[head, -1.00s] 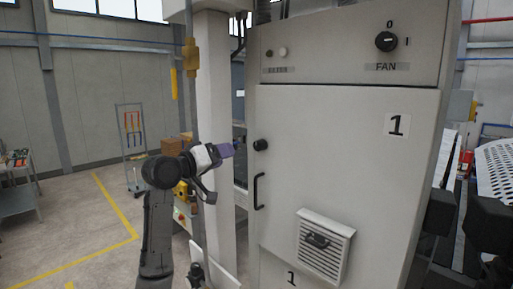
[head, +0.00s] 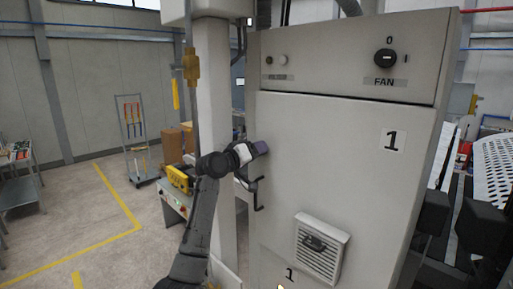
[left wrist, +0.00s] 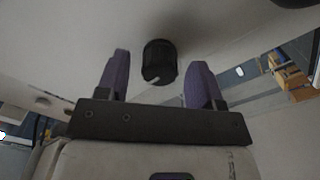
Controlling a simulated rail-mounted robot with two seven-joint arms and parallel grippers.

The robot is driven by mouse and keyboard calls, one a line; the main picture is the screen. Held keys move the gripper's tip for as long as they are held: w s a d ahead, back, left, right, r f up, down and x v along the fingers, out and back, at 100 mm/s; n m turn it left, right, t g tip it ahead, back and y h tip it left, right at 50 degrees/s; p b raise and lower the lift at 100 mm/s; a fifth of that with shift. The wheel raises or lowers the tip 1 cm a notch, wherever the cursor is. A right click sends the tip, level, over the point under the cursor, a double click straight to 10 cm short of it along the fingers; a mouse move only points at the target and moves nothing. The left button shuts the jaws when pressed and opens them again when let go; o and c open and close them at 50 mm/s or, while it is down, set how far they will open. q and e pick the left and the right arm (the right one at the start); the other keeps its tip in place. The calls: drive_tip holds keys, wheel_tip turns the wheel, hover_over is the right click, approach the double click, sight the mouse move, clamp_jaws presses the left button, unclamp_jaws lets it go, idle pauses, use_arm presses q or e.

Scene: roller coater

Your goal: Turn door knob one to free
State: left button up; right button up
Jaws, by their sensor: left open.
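Door knob one is a round black knob (left wrist: 160,61) on the pale cabinet door (head: 330,160) marked 1. In the left wrist view it has a small light mark on its lower edge. My left gripper (head: 259,148) is open at the door's left edge, and in the head view it hides the knob. In the left wrist view its two purple fingers stand either side of the knob, with gaps on both sides. I cannot tell whether the fingertips reach fully around it. My right gripper is not in view.
A vent grille (head: 321,248) is lower on the door, and a FAN switch (head: 385,59) is on the panel above. A pale post (head: 213,100) stands close left of the cabinet.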

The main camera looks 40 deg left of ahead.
use_arm(q)
drive_tip(key=shift+w, duration=0.35)
drive_tip(key=shift+c, duration=0.4)
drive_tip(key=c, duration=0.8)
drive_tip(key=shift+c, duration=0.2)
